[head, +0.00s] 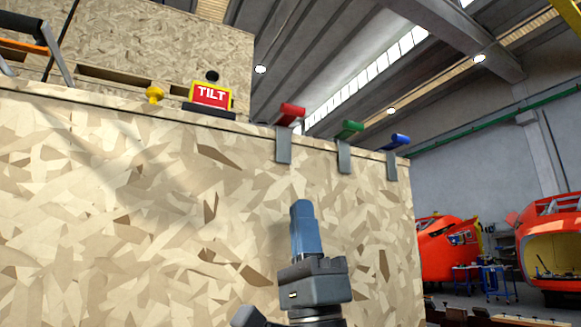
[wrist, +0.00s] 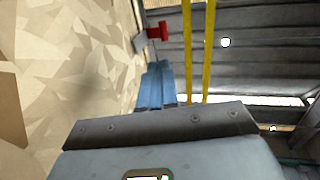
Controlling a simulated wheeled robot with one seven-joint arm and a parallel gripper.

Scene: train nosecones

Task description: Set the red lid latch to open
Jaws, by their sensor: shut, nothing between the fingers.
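The red lid latch (head: 291,113) sits at the top edge of the tall wooden crate (head: 120,210), with a grey metal plate hanging down the crate's front face. It also shows in the wrist view (wrist: 158,32), beyond the fingertips and apart from them. My gripper (head: 302,206) points upward in front of the crate face, below the red latch and slightly to its right in the head view. Its blue fingers are shut together and empty; they also show in the wrist view (wrist: 158,68).
A green latch (head: 350,128) and a blue latch (head: 398,141) sit along the same edge to the right. A red TILT sign (head: 211,95) and a yellow knob (head: 154,94) stand on the left. Red train nosecones (head: 447,248) stand in the hall beyond.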

